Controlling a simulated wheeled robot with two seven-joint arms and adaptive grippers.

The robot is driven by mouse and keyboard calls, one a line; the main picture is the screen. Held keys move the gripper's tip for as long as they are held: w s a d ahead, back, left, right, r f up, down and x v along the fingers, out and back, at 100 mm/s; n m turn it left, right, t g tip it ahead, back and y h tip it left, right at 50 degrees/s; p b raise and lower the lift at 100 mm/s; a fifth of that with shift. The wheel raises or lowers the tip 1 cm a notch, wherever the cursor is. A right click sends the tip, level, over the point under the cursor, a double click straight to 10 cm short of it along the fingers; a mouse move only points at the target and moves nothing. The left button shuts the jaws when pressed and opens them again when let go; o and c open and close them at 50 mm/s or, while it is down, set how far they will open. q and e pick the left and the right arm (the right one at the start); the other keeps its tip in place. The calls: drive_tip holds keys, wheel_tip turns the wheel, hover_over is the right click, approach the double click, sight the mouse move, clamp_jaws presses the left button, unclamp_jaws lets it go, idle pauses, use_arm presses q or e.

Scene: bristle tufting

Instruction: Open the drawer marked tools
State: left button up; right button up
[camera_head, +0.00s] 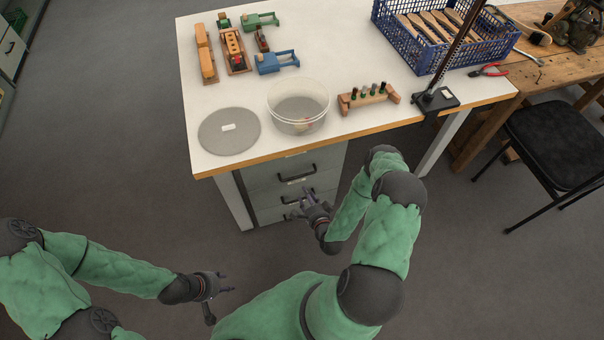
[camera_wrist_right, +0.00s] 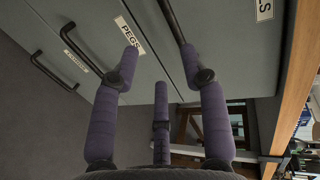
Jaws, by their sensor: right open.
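A grey drawer unit (camera_head: 262,200) stands under the white table, with its drawers closed. In the right wrist view, which is turned sideways, one label reads PEGS (camera_wrist_right: 130,36). The uppermost drawer's label (camera_wrist_right: 265,10) is cut off and shows only a final S. That drawer's dark handle (camera_wrist_right: 172,20) also shows in the head view (camera_head: 297,173). I cannot read the word tools anywhere. My right gripper (camera_head: 307,205) is open and empty in front of the unit, its fingers (camera_wrist_right: 160,65) spread near the uppermost handle. My left gripper (camera_head: 228,283) is open and empty over the floor.
The white table (camera_head: 340,140) overhangs the drawers. It holds a grey disc (camera_head: 229,131), a clear tub (camera_head: 298,106), a wooden peg rack (camera_head: 368,97), toys and a blue crate (camera_head: 425,62). A black chair (camera_head: 560,145) stands right. The floor at left is clear.

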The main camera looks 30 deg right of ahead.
drive_tip(key=shift+m+t+h, duration=0.4)
drive_tip(key=shift+m+h, duration=0.1)
drive_tip(key=shift+m, duration=0.3)
drive_tip(key=x, duration=0.3)
drive_tip(key=d+b+x, duration=0.1)
drive_tip(key=x, duration=0.2)
drive_tip(key=b+x, duration=0.1)
drive_tip(key=x, duration=0.3)
drive_tip(key=shift+d+r, duration=0.35)
drive_tip(key=shift+s, duration=0.1)
clamp_jaws()
